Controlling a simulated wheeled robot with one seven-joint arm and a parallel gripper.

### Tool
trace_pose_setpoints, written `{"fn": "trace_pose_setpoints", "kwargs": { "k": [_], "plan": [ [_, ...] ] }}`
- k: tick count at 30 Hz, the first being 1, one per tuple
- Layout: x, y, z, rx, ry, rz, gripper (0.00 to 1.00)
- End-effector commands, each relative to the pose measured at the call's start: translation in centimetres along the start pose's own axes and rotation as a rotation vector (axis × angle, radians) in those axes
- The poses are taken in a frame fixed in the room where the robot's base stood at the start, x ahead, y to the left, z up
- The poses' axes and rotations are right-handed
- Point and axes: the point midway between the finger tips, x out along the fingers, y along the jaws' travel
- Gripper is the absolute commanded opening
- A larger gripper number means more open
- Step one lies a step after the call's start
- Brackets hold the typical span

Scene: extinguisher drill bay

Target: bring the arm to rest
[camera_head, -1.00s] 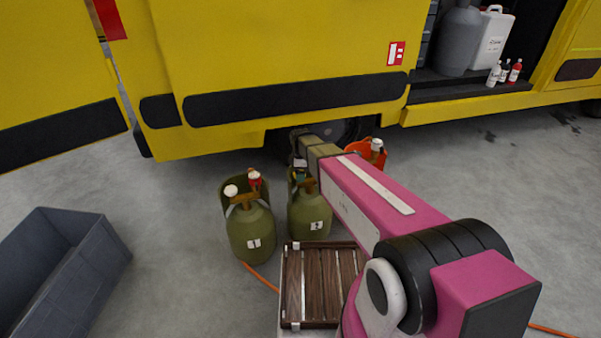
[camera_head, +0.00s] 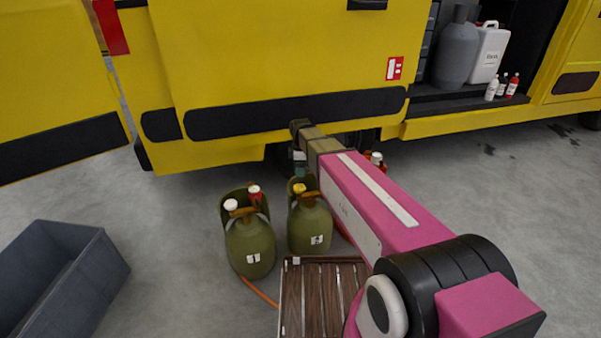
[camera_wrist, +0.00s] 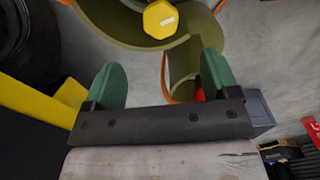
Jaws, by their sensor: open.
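My gripper (camera_wrist: 162,82) is open, with two green finger pads apart and nothing held between them in the wrist view. In the head view my gripper (camera_head: 299,171) hangs mostly hidden behind the cylinders' collars. It appears above the olive cylinder marked 2 (camera_head: 309,230). A yellow cap (camera_head: 299,188) sits on top of that cylinder. The yellow cap also shows beyond the fingers in the wrist view (camera_wrist: 160,18), clear of both pads. My pink arm reaches from lower right toward the yellow vehicle (camera_head: 290,60).
A second olive cylinder marked 1 (camera_head: 250,246) stands to the left, with red and white caps. A slatted wooden rack (camera_head: 322,295) is in front. A grey bin (camera_head: 65,275) stands at far left. An orange container (camera_head: 378,163) is partly behind my arm. Floor between bin and cylinders is clear.

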Motion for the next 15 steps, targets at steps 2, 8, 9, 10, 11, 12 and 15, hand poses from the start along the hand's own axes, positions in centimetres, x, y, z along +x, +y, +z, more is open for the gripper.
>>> {"fn": "trace_pose_setpoints", "kwargs": {
  "k": [2,8,9,10,11,12,15],
  "plan": [
    [-0.2,0.0,0.0,0.0,0.0,0.0,0.81],
    [-0.2,0.0,0.0,0.0,0.0,0.0,0.81],
    [-0.2,0.0,0.0,0.0,0.0,0.0,0.81],
    [-0.2,0.0,0.0,0.0,0.0,0.0,0.81],
    [-0.2,-0.1,0.1,0.003,0.0,0.0,0.81],
    [-0.2,-0.2,0.2,0.012,0.0,0.0,0.81],
    [-0.1,-1.2,1.5,0.086,0.0,0.0,0.81]
  ]
}}
